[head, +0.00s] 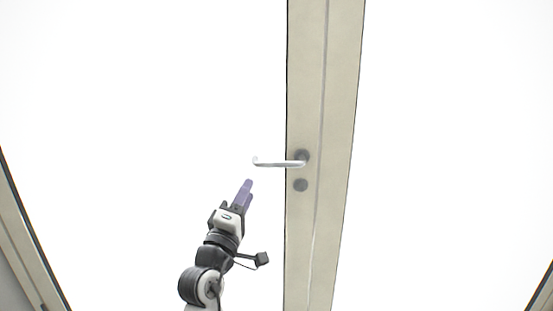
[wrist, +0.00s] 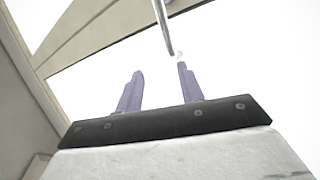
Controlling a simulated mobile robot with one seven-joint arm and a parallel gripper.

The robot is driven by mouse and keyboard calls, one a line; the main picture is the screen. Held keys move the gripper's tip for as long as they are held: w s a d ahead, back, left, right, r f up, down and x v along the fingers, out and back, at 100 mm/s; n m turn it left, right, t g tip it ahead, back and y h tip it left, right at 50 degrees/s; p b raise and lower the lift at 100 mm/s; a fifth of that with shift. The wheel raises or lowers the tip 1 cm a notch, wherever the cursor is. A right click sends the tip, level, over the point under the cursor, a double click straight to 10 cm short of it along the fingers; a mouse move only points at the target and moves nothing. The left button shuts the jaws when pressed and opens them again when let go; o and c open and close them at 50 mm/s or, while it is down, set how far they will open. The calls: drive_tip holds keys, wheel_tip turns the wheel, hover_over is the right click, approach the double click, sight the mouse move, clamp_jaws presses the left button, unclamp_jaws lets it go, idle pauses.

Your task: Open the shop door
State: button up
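The shop door shows in the head view as a beige upright frame strip (head: 335,90) beside bright white panes. A silver lever handle (head: 280,163) sticks out to the left from a round dark rosette on the strip. My gripper (head: 248,188) is below and left of the handle's free end, with purple fingers pointing up toward it. In the wrist view the two purple fingers (wrist: 157,85) stand apart with nothing between them. The handle (wrist: 163,25) appears beyond them, near the right fingertip; I cannot tell whether they touch.
A round dark lock plate (head: 300,185) sits just below the handle. Beige frame edges show at the lower left (head: 25,240) and lower right (head: 543,290) of the head view. The panes are blank white.

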sight(276, 166)
drive_tip(key=shift+g+h, duration=0.5)
drive_tip(key=shift+h, duration=0.1)
drive_tip(key=p+x, duration=0.1)
drive_tip(key=x, duration=0.3)
drive_tip(key=d+f+p+x, duration=0.1)
drive_tip(key=x, duration=0.4)
drive_tip(key=d+p+x, duration=0.1)
drive_tip(key=p+x, duration=0.1)
drive_tip(key=x, duration=0.3)
drive_tip(key=shift+s+f, duration=0.15)
drive_tip(key=shift+f, duration=0.1)
drive_tip(key=shift+w+d+r, duration=0.1)
drive_tip(key=shift+w+d, duration=0.15)
drive_tip(key=shift+w, duration=0.35)
drive_tip(key=shift+c, duration=0.5)
clamp_jaws()
